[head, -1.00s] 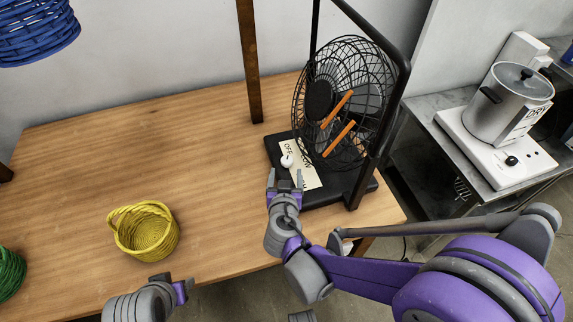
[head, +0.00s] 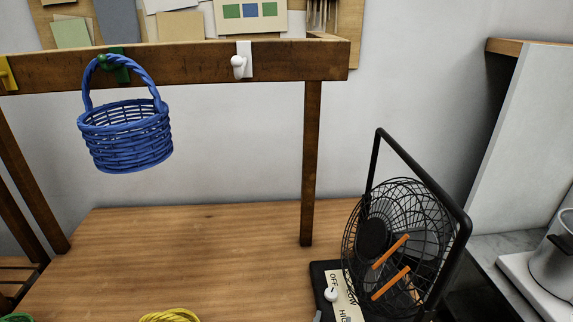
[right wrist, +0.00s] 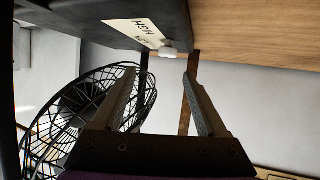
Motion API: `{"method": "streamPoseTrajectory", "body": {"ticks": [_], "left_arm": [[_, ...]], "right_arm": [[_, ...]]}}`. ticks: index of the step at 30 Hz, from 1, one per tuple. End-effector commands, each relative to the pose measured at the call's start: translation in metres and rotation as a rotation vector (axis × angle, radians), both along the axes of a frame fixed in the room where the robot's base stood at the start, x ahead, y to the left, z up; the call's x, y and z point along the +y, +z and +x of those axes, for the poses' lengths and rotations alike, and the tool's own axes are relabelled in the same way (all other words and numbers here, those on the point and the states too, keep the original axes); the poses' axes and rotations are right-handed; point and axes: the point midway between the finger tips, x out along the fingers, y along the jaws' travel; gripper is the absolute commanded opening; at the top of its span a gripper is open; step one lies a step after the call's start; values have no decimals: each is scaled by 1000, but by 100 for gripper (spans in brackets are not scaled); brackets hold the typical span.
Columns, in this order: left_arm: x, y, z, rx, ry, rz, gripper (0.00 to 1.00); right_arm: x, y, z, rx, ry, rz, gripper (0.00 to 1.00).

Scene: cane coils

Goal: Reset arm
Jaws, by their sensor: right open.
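My right gripper (right wrist: 163,82) shows in the right wrist view with its two fingers apart and nothing between them. In the head view only a small grey tip of it (head: 318,316) shows at the bottom edge, beside the fan's base. The fan's white knob (right wrist: 170,48) lies beyond the fingertips in the right wrist view. The same knob shows in the head view (head: 331,294), on a label plate with OFF at its top. I cannot tell whether a finger touches the knob. My left gripper is out of both current views.
The black caged fan (head: 398,245) stands at the right of the wooden table (head: 200,250). A blue basket (head: 126,135) hangs from a green hook on the wooden rack (head: 190,62). A white hook (head: 240,65) is empty. A yellow basket's rim (head: 170,315) shows at the bottom.

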Motion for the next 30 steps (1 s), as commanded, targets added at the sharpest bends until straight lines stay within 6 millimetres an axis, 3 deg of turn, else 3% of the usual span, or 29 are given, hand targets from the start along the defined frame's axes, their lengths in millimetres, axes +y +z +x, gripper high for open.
{"method": "streamPoseTrajectory", "body": {"ticks": [7, 11, 15, 21, 30], "left_arm": [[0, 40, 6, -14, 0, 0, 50], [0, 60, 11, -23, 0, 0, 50], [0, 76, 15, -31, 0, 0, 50], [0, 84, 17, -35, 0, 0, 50], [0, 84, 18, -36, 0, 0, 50]], "right_arm": [[-61, 27, -61, 344, -18, -12, 75], [-69, 40, -103, 516, 64, 32, 75], [-61, 54, -136, 614, 180, 88, 75], [-49, 64, -155, 650, 283, 128, 75], [-48, 65, -155, 652, 287, 131, 75]]}}
